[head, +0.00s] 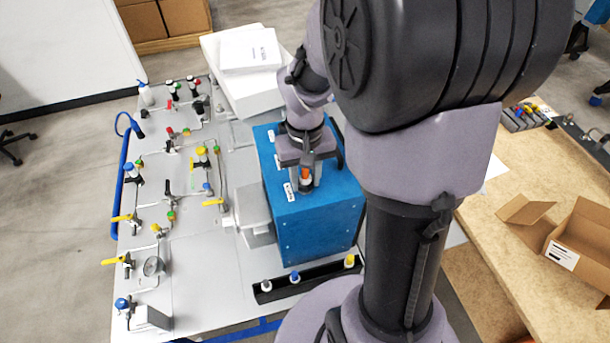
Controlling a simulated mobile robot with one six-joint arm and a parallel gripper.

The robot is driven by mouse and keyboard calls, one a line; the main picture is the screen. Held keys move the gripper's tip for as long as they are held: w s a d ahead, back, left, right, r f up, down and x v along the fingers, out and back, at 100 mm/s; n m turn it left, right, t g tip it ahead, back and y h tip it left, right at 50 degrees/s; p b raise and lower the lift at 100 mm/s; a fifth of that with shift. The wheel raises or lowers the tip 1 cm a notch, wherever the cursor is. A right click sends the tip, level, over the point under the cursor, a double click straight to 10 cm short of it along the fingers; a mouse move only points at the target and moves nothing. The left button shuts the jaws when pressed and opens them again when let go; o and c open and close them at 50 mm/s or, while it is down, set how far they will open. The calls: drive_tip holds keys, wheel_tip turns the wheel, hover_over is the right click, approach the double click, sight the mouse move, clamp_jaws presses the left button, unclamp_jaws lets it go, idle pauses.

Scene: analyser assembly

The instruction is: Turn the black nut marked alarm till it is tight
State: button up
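A blue box (312,220) stands on the grey panel table, with small white labels on its top that are too small to read. A small fitting (305,175) with an orange part and a dark lower part stands on its top. My gripper (305,184) points down over the box top, with one finger on each side of this fitting. I cannot tell whether the fingers touch it. I cannot make out the alarm marking, and the black nut is not clearly visible; the dark part between the fingers may be it.
A black rail (318,278) with small white, blue and yellow-topped parts lies in front of the box. Valves and tubing with yellow handles (122,218) fill the panel's left. A white case (243,80) stands behind. An open cardboard box (575,240) is on the right bench.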

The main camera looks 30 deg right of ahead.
drive_tip(key=m, duration=0.1)
drive_tip(key=m+b, duration=0.2)
drive_tip(key=m, duration=0.1)
drive_tip(key=shift+w+f, duration=0.1)
drive_tip(key=shift+f, duration=0.15)
clamp_jaws()
drive_tip(key=m+b, duration=0.2)
drive_tip(key=m, duration=0.4)
drive_tip(key=o, duration=1)
unclamp_jaws()
drive_tip(key=shift+r, duration=0.25)
wheel_tip(320, 180, up, 10)
drive_tip(key=p, duration=0.8)
drive_tip(key=shift+r+p, duration=0.15)
drive_tip(key=shift+p, duration=0.25)
drive_tip(key=shift+a+f+b, duration=0.1)
drive_tip(key=shift+f+b, duration=0.15)
drive_tip(key=shift+b, duration=0.1)
